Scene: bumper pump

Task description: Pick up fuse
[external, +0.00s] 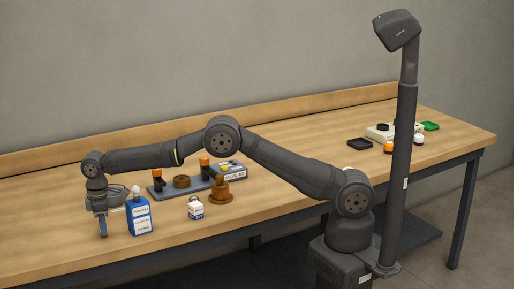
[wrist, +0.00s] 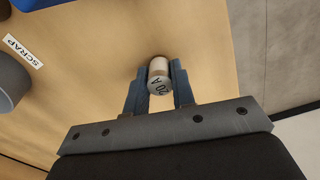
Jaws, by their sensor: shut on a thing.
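In the external view my gripper (external: 103,230) points down low over the left part of the bench, just left of a blue container. The fuse cannot be made out there. Whether it still touches the bench top is unclear.
The blue container (external: 140,217) with white labels stands close beside my gripper. A small white bottle (external: 196,210), a brown flanged part (external: 221,193) and a grey fixture with orange knobs (external: 180,187) stand further right. A SCRAP label (wrist: 22,50) lies at the wrist view's left.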

